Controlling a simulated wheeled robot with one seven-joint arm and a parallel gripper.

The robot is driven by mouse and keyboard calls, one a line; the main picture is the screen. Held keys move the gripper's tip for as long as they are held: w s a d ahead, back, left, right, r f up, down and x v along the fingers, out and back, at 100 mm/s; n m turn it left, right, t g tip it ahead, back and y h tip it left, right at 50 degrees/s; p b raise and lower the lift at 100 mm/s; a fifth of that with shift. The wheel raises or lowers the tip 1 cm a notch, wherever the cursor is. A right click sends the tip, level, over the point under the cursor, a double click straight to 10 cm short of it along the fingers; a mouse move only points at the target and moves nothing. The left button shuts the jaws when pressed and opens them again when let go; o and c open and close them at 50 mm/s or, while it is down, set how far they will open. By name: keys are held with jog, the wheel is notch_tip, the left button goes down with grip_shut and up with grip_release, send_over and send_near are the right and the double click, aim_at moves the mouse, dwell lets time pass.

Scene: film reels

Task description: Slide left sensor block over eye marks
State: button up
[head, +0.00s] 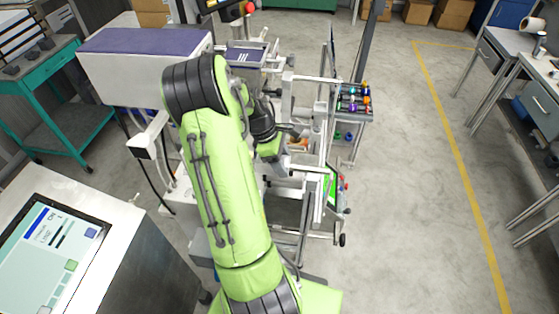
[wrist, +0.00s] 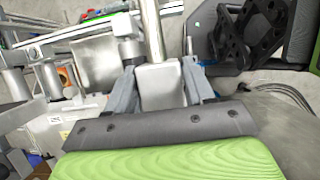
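In the wrist view a light grey block (wrist: 162,86) sits on a round metal rod (wrist: 152,30). I take it to be the left sensor block. My gripper (wrist: 161,78) has one grey finger along each side of it, and both fingertips appear to touch it, so it looks shut on the block. In the head view my gripper (head: 291,131) reaches into the machine frame from the left, and my green arm hides much of that area. The block cannot be made out there. I cannot make out the eye marks in either view.
The machine frame (head: 292,78) has rails and rollers around my gripper. A rack of coloured items (head: 353,98) stands to its right. A white housing with a purple top (head: 146,62) is at left, and a touchscreen console (head: 60,247) is nearer. The floor at right is open.

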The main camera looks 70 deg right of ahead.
jog(key=o, duration=0.3)
jog(key=p+v, duration=0.3)
jog(key=v, duration=1.2)
jog(key=shift+r, duration=0.35)
jog(key=shift+w+a, duration=0.15)
jog(key=shift+w, duration=0.1)
